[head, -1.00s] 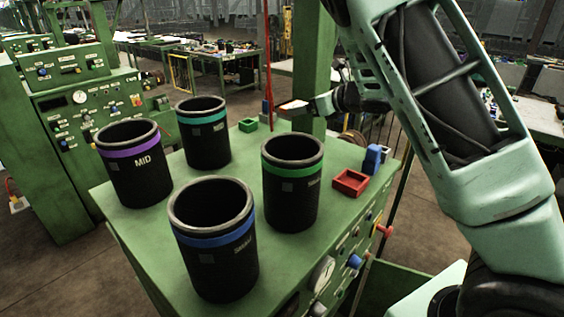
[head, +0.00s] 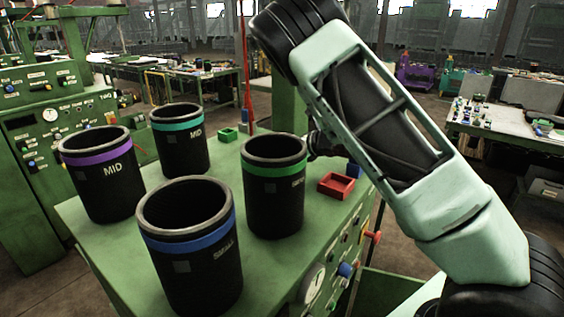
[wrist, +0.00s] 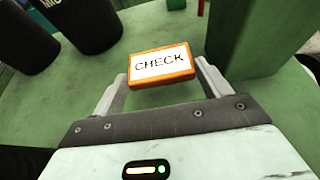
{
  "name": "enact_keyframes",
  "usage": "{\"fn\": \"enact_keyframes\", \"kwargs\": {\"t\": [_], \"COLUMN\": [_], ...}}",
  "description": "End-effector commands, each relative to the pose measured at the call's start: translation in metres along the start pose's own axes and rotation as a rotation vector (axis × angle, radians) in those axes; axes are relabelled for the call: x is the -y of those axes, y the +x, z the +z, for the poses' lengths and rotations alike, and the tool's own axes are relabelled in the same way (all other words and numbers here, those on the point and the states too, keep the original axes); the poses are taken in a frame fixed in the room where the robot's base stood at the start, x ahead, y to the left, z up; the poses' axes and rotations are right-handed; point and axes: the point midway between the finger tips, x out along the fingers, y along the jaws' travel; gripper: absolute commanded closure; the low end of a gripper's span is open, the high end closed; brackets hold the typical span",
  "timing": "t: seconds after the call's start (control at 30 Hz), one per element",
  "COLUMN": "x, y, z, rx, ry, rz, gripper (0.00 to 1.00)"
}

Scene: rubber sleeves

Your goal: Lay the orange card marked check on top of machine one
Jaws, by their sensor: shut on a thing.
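The orange card (wrist: 160,65) has a white face reading CHECK. My gripper (wrist: 163,72) is shut on it, one finger at each side edge. In the wrist view the card shows over a green top, and I cannot tell how high. In the head view the card and fingers are hidden behind the green-banded sleeve and my arm. A green machine with a flat top (head: 130,238) and a front panel of gauges and knobs stands before me. I see no number on it, so I cannot confirm it is machine one.
On the top stand black sleeves with purple (head: 97,174), teal (head: 180,140), blue (head: 190,250) and green (head: 274,187) bands. A red tray (head: 336,185) and a small green tray (head: 228,135) lie there. A green post (wrist: 250,35) rises close right of the card.

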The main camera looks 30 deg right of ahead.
Motion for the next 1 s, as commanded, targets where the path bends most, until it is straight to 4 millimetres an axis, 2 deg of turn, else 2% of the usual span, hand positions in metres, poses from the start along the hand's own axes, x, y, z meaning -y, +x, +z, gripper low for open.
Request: {"fn": "enact_keyframes", "kwargs": {"t": [0.13, 0.4, 0.87, 0.9, 0.97, 1.0], "x": [0.000, 0.000, 0.000, 0.000, -0.001, -0.001], "y": [0.004, 0.017, 0.021, 0.020, 0.020, 0.020], "z": [-0.010, -0.041, -0.049, -0.048, -0.048, -0.048], "rx": [-0.001, -0.002, 0.002, 0.002, 0.001, 0.001], "ry": [0.000, 0.000, -0.001, -0.001, -0.001, -0.001], "rz": [0.002, 0.002, 0.001, 0.001, 0.001, 0.001], "gripper": [0.46, 0.46, 0.46, 0.18, 0.02, 0.02]}}
